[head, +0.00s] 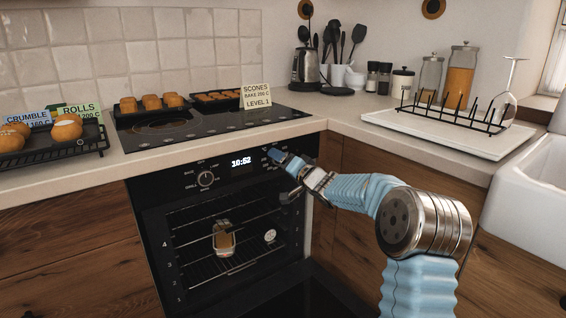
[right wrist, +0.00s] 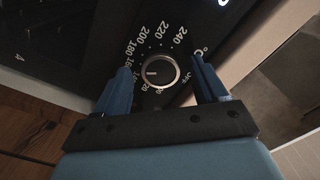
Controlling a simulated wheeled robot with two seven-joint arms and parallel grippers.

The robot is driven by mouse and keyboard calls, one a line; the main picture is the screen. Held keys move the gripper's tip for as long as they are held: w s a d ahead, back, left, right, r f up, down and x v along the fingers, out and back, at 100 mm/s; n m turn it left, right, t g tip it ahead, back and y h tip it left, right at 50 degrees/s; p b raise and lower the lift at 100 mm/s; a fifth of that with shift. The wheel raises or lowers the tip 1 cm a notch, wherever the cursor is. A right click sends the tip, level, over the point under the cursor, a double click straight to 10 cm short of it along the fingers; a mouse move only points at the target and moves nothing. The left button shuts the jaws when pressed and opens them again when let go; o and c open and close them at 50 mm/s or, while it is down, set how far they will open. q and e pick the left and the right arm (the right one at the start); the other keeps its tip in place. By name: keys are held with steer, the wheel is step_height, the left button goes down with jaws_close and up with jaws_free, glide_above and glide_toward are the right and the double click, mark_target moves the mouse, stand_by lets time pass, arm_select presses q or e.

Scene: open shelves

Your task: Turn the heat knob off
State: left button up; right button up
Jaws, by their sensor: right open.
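The heat knob (right wrist: 160,71) is a round dark dial with a silver rim on the black oven panel. Its pale pointer line faces left in the right wrist view, roughly toward the 140 to 160 marks. OFF is printed at its lower right. My right gripper (right wrist: 161,64) is open, with a blue finger on each side of the knob; I cannot tell whether either touches it. In the head view, my right gripper (head: 285,161) is at the panel right of the clock and covers most of the knob. My left gripper is not in view.
A second knob (head: 205,179) with function labels sits left of the lit clock (head: 241,161). Below is the oven (head: 171,232), with racks, a loaf tin (head: 223,240) and a round dial inside. Baking trays and a scones card (head: 256,95) stand above. A drying rack (head: 455,112) is right.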

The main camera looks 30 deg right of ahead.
steer(key=c, duration=1.1)
steer(key=shift+o, duration=0.2)
